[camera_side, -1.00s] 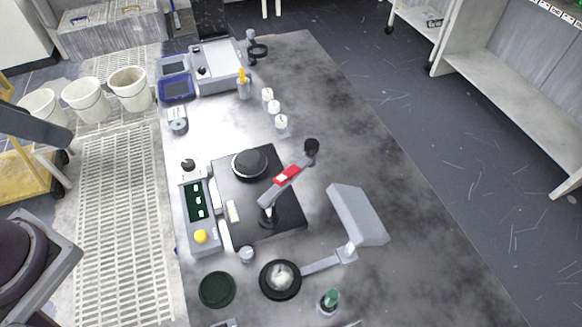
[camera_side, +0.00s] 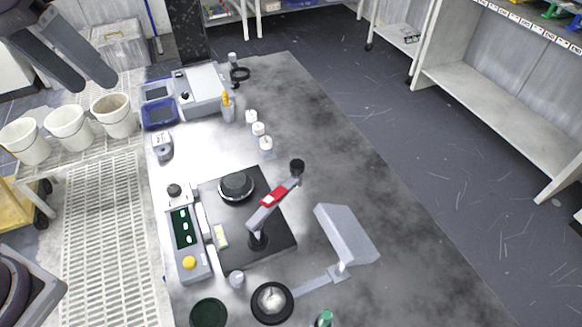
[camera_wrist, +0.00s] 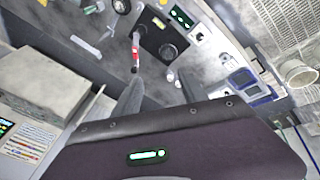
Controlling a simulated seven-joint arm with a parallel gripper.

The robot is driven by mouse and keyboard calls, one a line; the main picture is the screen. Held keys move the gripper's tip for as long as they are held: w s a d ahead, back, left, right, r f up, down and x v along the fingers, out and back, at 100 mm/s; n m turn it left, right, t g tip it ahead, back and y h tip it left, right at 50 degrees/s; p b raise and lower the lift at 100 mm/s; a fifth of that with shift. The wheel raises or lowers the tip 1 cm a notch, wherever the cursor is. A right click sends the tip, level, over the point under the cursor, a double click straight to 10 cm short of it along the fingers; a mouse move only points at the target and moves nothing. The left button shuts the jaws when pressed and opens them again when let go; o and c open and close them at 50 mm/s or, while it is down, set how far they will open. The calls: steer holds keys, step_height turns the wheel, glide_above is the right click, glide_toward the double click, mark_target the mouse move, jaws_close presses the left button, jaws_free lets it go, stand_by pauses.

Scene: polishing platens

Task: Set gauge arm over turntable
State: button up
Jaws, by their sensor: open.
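The gauge arm (camera_side: 273,196) is a grey bar with a red middle and a black knob end. It rises from a post on a black base plate and points up and right, its knob end beside the turntable rather than over it. The turntable (camera_side: 236,185) is a round black disc at the plate's upper middle. In the wrist view the gauge arm (camera_wrist: 135,55) stands left of the turntable (camera_wrist: 168,52). My gripper (camera_side: 93,84) is open and empty at the upper left, well away from both; its fingers also show in the wrist view (camera_wrist: 158,80).
A control box (camera_side: 187,245) with a yellow button stands left of the plate. A grey lamp head (camera_side: 346,234) stands to the right. Several small white bottles (camera_side: 259,134) stand behind. White buckets (camera_side: 67,128) are at left. The table's right side is clear.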

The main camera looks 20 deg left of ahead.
steer(key=w+d+f+g, duration=0.1)
steer(key=w+d+f, duration=0.15)
steer(key=w, duration=0.35)
steer(key=w+d+f+g, duration=0.1)
steer(key=w+d, duration=0.2)
steer(key=w, duration=0.3)
steer(key=m+g+y, duration=0.1)
steer(key=y, duration=0.1)
glide_above(297, 165)
steer(key=f, duration=1.8)
steer(key=shift+a, duration=0.25)
steer(key=f, duration=0.7)
steer(key=shift+d+f, duration=0.2)
steer(key=shift+f, duration=0.15)
steer(key=shift+c, duration=0.2)
jaws_close()
